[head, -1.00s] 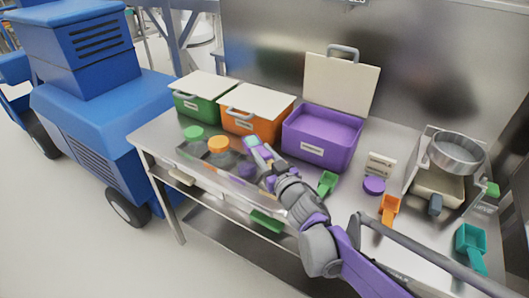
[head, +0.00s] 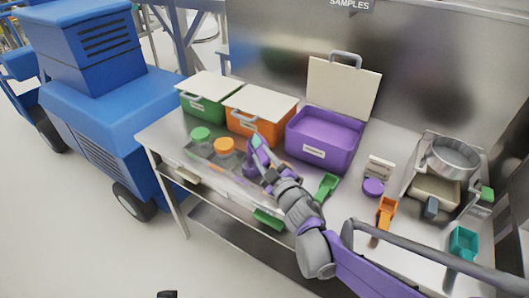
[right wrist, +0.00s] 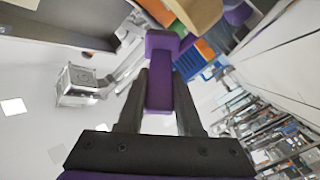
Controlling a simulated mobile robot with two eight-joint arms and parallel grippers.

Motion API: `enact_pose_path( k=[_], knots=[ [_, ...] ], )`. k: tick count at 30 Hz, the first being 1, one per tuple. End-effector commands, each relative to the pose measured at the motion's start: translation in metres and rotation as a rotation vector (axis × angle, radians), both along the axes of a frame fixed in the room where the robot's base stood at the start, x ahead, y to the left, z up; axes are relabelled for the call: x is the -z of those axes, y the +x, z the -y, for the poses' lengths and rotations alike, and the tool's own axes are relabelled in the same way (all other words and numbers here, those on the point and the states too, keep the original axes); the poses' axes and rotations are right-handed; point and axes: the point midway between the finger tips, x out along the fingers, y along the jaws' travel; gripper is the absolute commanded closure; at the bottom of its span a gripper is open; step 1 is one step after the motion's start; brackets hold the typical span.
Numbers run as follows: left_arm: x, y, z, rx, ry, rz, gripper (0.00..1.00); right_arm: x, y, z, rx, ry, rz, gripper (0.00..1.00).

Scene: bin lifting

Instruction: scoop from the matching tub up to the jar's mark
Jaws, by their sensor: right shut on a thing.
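My right gripper (head: 264,158) is shut on a purple scoop (head: 257,143), held above the front of the bench near the jars. In the right wrist view the purple scoop (right wrist: 160,75) stands between the two fingers. The purple tub (head: 318,148) is open, its lid raised, with purple contents inside. A purple jar (head: 250,171) sits partly hidden beside the gripper; its mark and fill level cannot be made out. A purple lid (head: 373,187) lies on the bench.
Closed green (head: 204,107) and orange (head: 246,127) tubs stand at the back left. Jars with green (head: 200,133) and orange (head: 224,145) lids stand in front. Green (head: 326,187), orange (head: 386,210) and teal (head: 463,243) scoops lie to the right, near a metal pan (head: 455,157).

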Motion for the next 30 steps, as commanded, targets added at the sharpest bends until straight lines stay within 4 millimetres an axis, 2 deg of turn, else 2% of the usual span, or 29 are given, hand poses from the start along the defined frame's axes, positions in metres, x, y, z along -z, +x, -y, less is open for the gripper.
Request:
enact_pose_path(
  k=[15, 21, 30],
  knots=[
    [-0.028, 0.005, 0.000, 0.000, 0.000, 0.010, 0.00, 0.005, -0.003, -0.009, -0.001, -0.356, 0.139, 1.00],
    [-0.027, 0.005, 0.000, 0.000, 0.000, 0.010, 0.00, 0.015, -0.005, -0.013, -0.001, -0.573, 0.221, 1.00],
    [-0.027, 0.005, 0.000, 0.000, 0.000, 0.010, 0.00, 0.015, -0.005, -0.013, 0.000, -0.580, 0.224, 1.00]
  ],
)
